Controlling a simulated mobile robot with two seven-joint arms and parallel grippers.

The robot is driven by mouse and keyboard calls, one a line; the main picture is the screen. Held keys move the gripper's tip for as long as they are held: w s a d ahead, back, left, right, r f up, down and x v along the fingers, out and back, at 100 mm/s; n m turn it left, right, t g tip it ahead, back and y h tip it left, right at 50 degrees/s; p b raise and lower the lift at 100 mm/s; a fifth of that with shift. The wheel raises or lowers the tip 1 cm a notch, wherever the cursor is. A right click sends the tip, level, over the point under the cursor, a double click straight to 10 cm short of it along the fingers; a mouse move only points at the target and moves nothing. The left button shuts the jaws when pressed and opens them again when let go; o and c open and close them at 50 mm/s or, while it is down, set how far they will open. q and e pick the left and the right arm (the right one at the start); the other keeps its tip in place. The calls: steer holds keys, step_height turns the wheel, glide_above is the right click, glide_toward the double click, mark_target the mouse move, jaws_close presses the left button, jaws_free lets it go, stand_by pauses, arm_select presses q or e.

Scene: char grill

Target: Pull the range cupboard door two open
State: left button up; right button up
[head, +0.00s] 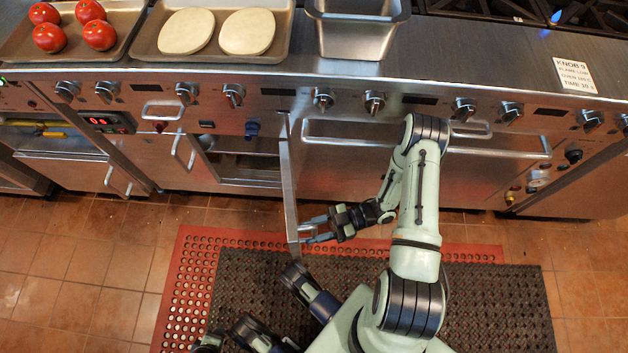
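A steel cupboard door (288,185) of the range stands swung out toward me, seen almost edge-on, from the right side of an open cupboard (245,165) with a dark inside. My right gripper (305,231) is beside the right face of this door, near its outer end. Its two fingers are spread apart and point left at the door.
A wide oven door with a long bar handle (425,138) is shut on the right. Knobs line the front panel. Trays with tomatoes (99,35) and pale round patties (247,31) and a steel pan (357,40) stand on top. A perforated mat (240,290) covers the floor.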

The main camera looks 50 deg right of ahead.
arm_select(q)
steer(key=shift+w+d+r+p, duration=0.2)
steer(key=shift+r+p, duration=0.15)
steer(key=shift+r, duration=0.15)
steer(key=shift+w+d+r+p, duration=0.15)
steer(key=shift+r+p, duration=0.15)
steer(key=shift+r, duration=0.2)
arm_select(e)
steer(key=v, duration=1.3)
steer(key=shift+d, duration=0.25)
steer(key=shift+s, duration=0.1)
